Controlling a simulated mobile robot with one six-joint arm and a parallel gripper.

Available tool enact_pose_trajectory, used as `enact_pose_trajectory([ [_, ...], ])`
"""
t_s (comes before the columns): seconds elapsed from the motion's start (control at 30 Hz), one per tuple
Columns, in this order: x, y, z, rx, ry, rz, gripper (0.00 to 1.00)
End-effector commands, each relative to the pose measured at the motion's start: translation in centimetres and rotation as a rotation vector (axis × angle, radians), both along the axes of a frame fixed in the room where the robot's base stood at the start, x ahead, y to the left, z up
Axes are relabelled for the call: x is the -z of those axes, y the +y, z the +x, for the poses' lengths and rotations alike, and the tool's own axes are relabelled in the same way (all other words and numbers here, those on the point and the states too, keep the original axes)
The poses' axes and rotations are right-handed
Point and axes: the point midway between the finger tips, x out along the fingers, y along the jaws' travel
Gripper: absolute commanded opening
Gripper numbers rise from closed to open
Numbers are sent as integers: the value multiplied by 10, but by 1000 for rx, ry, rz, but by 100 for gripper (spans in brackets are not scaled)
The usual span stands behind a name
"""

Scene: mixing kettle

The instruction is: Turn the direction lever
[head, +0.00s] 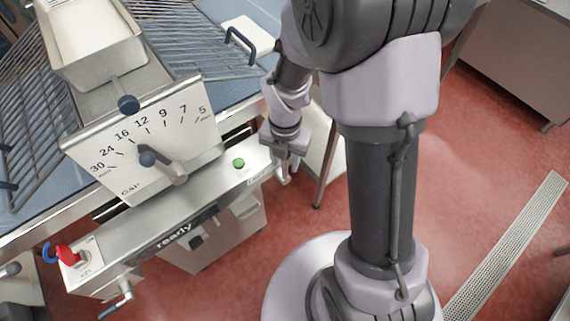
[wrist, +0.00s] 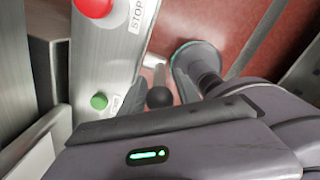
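A lever with a black ball knob (wrist: 160,97) and a pale metal stem shows in the wrist view, at the edge of the steel control panel (wrist: 105,65). It appears to be the direction lever; I cannot read its label. My gripper (head: 284,172) is at the right end of the panel in the head view, where it seems to hide this lever. In the wrist view the grey gripper body fills the lower part, with the knob just beyond its dark edge.
The panel carries a green button (head: 238,162), a "ready" display (head: 174,234) and a red switch (head: 67,255). A red STOP button (wrist: 96,6) shows in the wrist view. Above stands a numbered dial plate (head: 190,143) with a dark-knobbed pointer. Red floor (head: 490,150) is open at right.

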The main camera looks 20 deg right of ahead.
Motion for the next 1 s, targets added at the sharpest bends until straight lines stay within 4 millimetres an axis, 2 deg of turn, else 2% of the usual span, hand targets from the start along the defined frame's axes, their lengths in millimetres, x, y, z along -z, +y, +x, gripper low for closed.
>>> enact_pose_trajectory([
  [0.13,11,0,0,0,0,0,39],
  [0.4,11,0,0,0,-1,-1,39],
  [0.47,11,0,0,0,-1,-1,29],
  [0.6,11,0,0,0,0,0,1],
  [1.0,11,0,0,0,0,0,0],
])
